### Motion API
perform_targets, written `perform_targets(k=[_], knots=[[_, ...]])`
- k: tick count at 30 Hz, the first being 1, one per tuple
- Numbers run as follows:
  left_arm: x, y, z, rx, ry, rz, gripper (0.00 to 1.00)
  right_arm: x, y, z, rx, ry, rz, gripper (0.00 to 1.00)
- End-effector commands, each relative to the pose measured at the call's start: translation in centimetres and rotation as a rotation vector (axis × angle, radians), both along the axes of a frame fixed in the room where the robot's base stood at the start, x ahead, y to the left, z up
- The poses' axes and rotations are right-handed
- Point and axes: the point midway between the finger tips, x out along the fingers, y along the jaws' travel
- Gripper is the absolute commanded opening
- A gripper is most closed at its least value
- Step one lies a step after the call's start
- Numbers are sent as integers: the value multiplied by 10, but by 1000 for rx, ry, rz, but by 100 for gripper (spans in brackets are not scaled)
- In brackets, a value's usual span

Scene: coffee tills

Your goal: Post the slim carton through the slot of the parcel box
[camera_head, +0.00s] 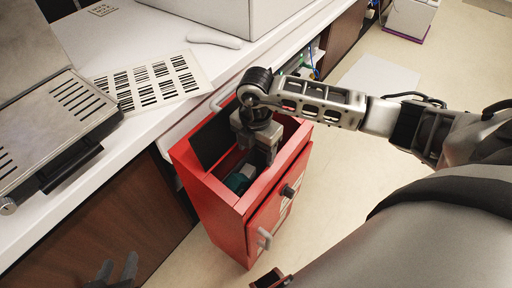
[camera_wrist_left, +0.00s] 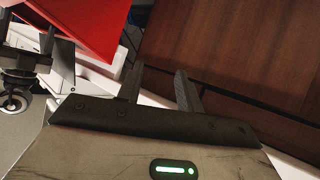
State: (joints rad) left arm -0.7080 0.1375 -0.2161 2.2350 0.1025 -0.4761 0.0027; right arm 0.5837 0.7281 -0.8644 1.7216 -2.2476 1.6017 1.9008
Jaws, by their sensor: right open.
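The red parcel box (camera_head: 222,192) stands against the counter in the head view, its top open. My right gripper (camera_head: 266,157) points down into its opening from above; its jaws are open, though the fingertips are partly hidden by the box rim. A small teal and white item (camera_head: 241,178) lies inside, left of my right gripper; I cannot tell whether it is the slim carton. No slim carton is otherwise clear. My left gripper (camera_head: 112,274) is at the bottom left, apart from the box. In the left wrist view its two fingers (camera_wrist_left: 157,88) are apart, with nothing between them.
The white counter (camera_head: 150,125) runs along the left, with a barcode sheet (camera_head: 148,82) and a metal machine (camera_head: 45,125) on it. The box's front has a handle (camera_head: 264,238) and a dark knob (camera_head: 288,191). Floor right of the box is clear.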

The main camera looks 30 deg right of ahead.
Motion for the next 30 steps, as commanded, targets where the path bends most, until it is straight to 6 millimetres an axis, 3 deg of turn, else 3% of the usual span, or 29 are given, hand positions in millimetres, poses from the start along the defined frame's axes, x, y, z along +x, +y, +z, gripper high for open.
perform_targets(k=[4,8,21,30], knots=[[0,0,1,0,1,-1,36,1,0,9,0,-2,0,67],[-1,0,3,-1,3,-1,36,1,0,31,1,-4,0,67],[-2,0,3,0,20,0,36,1,0,133,1,-5,1,67],[-2,1,3,1,23,2,36,0,0,159,0,-1,0,67]])
